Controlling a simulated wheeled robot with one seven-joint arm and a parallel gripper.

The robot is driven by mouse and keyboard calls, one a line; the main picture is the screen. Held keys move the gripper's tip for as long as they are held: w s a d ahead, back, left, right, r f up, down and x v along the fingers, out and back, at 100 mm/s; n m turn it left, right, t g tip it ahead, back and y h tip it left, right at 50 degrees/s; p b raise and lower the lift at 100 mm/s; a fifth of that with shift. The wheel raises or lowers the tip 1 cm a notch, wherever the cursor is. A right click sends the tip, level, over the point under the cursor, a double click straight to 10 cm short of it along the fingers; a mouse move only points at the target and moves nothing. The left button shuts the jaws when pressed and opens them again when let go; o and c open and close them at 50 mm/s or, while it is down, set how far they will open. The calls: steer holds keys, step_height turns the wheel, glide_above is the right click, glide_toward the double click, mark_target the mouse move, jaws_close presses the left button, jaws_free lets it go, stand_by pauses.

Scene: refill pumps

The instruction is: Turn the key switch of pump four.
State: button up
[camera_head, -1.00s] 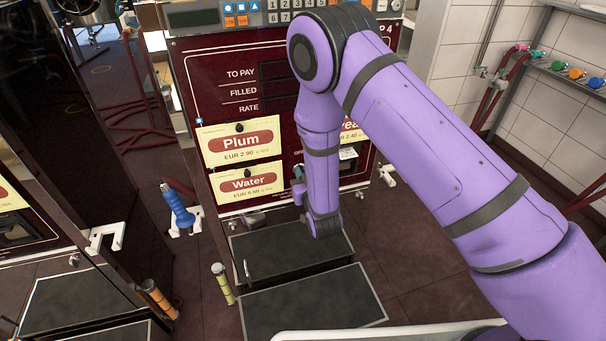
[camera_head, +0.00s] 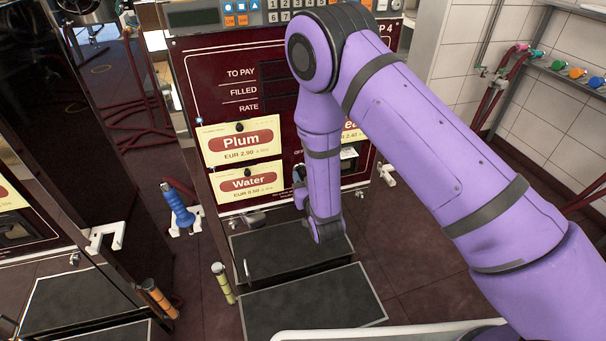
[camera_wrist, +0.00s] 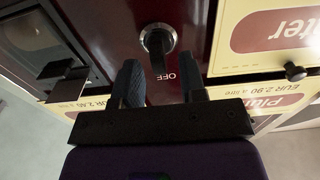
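Pump four (camera_head: 222,70) is the dark red cabinet marked "P 4" at the top right of its panel in the head view. Its key switch (camera_wrist: 158,40) shows in the wrist view as a dark knob in a round metal ring, with the word OFF beside it. My gripper (camera_wrist: 162,78) is open and empty. Its two dark fingers point at the panel, one on each side of the OFF label, just below the switch in the picture. They appear not to touch the knob. In the head view my arm hides the switch and most of the gripper.
In the wrist view a dark recessed window (camera_wrist: 38,38) lies left of the switch, and a Water card (camera_wrist: 270,35) lies right. In the head view a Plum card (camera_head: 241,142), a blue nozzle (camera_head: 178,207) and black trays (camera_head: 312,305) surround the pump's lower front.

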steer(key=v, duration=0.9)
steer(key=shift+s, duration=0.2)
steer(key=w+d+r+m+g+h, duration=0.1)
steer(key=w+d+r+g, duration=0.2)
steer(key=r, duration=0.6)
steer(key=w+d+r+m+g+h, duration=0.15)
steer(key=w+d+r, duration=0.25)
steer(key=r, duration=0.5)
steer(key=s+d+r+g, duration=0.2)
steer(key=d+r, duration=0.2)
steer(key=r, duration=0.4)
steer(key=s+d+r+g, duration=0.3)
steer(key=s+d+r, duration=0.65)
steer(key=s, duration=0.35)
steer(key=s+d+r+g+h, duration=0.1)
steer(key=s+d+r, duration=0.1)
steer(key=s, duration=0.6)
steer(key=s+d+r+g+h, duration=0.1)
steer(key=s+d+r, duration=0.1)
steer(key=s, duration=0.6)
steer(key=shift+d+m+g, duration=0.35)
steer(key=shift+d+m, duration=0.1)
steer(key=shift+d, duration=0.35)
